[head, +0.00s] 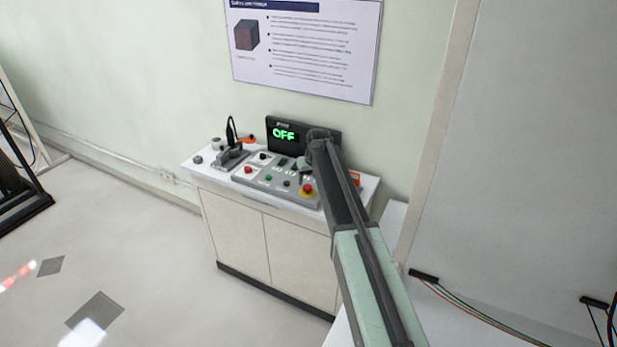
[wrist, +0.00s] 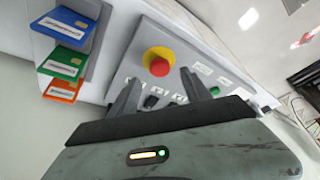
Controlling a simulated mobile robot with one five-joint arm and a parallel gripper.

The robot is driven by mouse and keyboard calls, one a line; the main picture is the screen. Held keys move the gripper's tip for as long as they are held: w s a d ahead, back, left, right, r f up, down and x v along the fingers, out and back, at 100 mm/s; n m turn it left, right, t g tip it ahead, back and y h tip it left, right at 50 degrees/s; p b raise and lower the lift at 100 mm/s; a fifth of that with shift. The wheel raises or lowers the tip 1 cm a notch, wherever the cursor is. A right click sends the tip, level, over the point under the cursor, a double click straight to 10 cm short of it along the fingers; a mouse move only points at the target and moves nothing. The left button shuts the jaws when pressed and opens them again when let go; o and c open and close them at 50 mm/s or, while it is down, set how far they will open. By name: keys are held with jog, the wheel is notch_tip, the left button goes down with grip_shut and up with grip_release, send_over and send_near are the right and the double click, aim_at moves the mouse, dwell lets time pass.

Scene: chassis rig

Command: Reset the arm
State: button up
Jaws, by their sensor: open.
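My gripper (wrist: 165,97) is open and empty in the wrist view. Its two dark fingers are apart over the grey control panel (wrist: 215,78), just below the red emergency button on its yellow base (wrist: 158,62). In the head view my arm reaches forward over the right part of the white cabinet (head: 240,235), with the gripper (head: 304,166) small and partly hidden at its far end. I cannot tell whether the fingers touch the panel.
A display (head: 286,132) reading OFF stands behind the panel. Blue (wrist: 68,23), green (wrist: 64,63) and orange (wrist: 60,90) cards sit at left in the wrist view. A poster (head: 305,45) hangs above. The floor left of the cabinet is mostly clear.

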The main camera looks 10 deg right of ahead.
jog(key=shift+p+v, duration=0.3)
jog(key=shift+v, duration=0.75)
jog(key=s+f+m+g, duration=0.1)
jog(key=s+g, duration=0.3)
jog(key=s, duration=3.3)
jog(key=shift+s+f+m+h, duration=0.15)
jog(key=shift+f+m+h, duration=0.15)
jog(key=shift+f+m, duration=0.15)
